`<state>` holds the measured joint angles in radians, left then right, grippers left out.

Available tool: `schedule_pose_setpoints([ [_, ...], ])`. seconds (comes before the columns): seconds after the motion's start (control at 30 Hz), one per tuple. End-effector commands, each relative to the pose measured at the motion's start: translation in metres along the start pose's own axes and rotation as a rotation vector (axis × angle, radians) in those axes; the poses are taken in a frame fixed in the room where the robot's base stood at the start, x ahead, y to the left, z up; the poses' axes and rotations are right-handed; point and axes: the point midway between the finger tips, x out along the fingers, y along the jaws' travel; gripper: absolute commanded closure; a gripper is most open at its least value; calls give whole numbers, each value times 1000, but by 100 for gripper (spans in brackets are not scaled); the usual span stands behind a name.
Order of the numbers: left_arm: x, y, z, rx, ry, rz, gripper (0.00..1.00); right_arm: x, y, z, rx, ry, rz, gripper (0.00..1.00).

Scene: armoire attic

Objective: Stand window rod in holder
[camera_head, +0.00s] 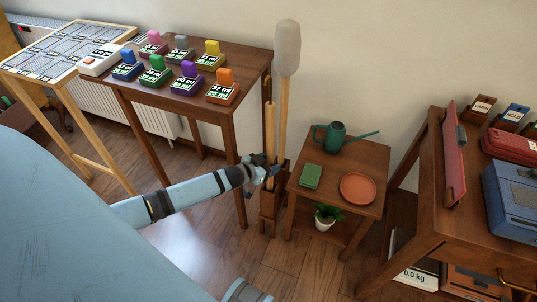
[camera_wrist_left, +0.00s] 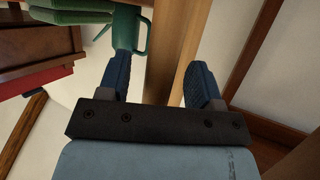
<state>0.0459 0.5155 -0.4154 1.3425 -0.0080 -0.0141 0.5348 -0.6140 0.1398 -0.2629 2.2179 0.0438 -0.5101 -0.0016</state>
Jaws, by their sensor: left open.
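A light wooden rod (camera_head: 270,135), which I take to be the window rod, stands upright in the tall brown wooden holder (camera_head: 269,203) beside the label table. My left gripper (camera_head: 268,171) is at the rod's lower part, just above the holder. In the left wrist view, my gripper's blue fingers (camera_wrist_left: 160,82) are apart, with the wooden rod (camera_wrist_left: 163,45) between or just beyond them. Whether a finger touches it cannot be told. A grey-headed duster (camera_head: 287,50) stands close behind the rod, its foot partly hidden. My right gripper is not in view.
The brown table (camera_head: 190,100) with several coloured stamp-like blocks is left of the holder. A small side table (camera_head: 340,165) to the right bears a green watering can (camera_head: 335,138), a green book and an orange dish (camera_head: 358,188). A desk (camera_head: 470,190) is further right.

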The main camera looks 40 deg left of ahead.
Motion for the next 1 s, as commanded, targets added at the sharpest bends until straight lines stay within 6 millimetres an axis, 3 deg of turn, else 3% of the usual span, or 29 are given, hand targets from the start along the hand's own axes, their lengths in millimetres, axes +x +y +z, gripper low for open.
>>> schedule_pose_setpoints([
  [0.17,-34,0,-2,0,-2,0,41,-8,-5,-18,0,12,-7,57],
  [0.53,-116,0,-2,-1,-1,1,41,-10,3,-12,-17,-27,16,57],
  [0.73,-135,0,-1,0,1,1,41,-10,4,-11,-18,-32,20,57],
  [1.0,-138,0,-1,0,3,0,41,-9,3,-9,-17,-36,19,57],
])
